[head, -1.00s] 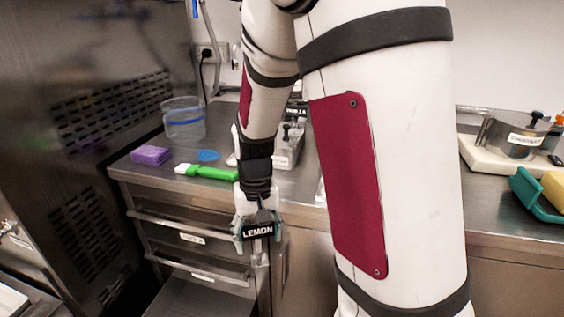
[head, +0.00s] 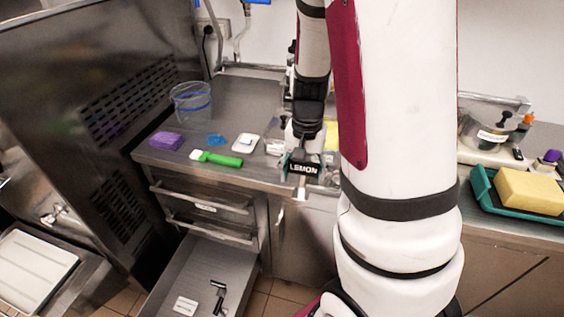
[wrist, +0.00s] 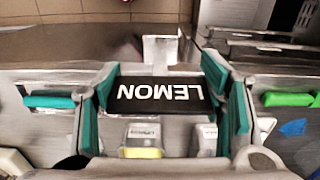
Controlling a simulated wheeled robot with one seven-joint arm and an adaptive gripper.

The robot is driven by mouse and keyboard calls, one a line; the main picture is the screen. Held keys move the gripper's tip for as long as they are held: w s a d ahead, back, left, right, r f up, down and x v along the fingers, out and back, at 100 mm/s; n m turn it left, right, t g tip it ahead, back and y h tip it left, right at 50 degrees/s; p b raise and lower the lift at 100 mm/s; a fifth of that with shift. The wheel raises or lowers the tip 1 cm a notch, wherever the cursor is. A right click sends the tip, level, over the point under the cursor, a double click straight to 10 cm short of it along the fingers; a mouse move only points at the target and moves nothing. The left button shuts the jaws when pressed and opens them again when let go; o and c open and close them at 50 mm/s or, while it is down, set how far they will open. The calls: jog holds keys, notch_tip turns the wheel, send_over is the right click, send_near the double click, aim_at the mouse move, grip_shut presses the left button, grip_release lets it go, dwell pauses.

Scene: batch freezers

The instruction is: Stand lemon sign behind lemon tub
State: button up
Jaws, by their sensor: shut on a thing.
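The lemon sign (head: 304,170) is a small black plate with white LEMON lettering. My gripper (head: 302,177) is shut on it, in front of the counter's front edge. In the wrist view the sign (wrist: 160,95) lies between the teal finger pads, its lettering upside down, with a pale stem or tab above it. Just below it in that view are a small labelled container with yellow in it (wrist: 143,140) and another container (wrist: 207,140). Their labels are too small to read, so I cannot tell whether one is the lemon tub. My arm hides much of this area in the head view.
On the counter left of my gripper are a green-handled brush (head: 222,159), a purple sponge (head: 166,141), a blue item (head: 217,140) and a clear bucket (head: 192,104). A drawer (head: 165,278) stands open below. A yellow sponge (head: 530,191) on a teal tray lies at right.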

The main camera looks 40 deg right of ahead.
jog(key=shift+s+d+r, duration=0.15)
jog(key=shift+s+r, duration=0.15)
jog(key=shift+r, duration=0.05)
jog(key=shift+w+d, duration=0.1)
jog(key=shift+w, duration=0.1)
jog(key=w+d+f, duration=0.1)
jog(key=w, duration=0.4)
jog(key=w+d+f+p, duration=0.1)
jog(key=w+f, duration=0.1)
jog(key=w, duration=0.3)
jog(key=w+d+f, duration=0.1)
jog(key=w, duration=0.4)
jog(key=shift+w+f+p, duration=0.1)
jog(key=shift+f+p, duration=0.05)
jog(key=shift+p, duration=0.25)
jog(key=shift+w+f, duration=0.1)
jog(key=shift+f, duration=0.25)
jog(key=o, duration=1.6)
jog(key=shift+f, duration=0.15)
jog(key=shift+c, duration=0.2)
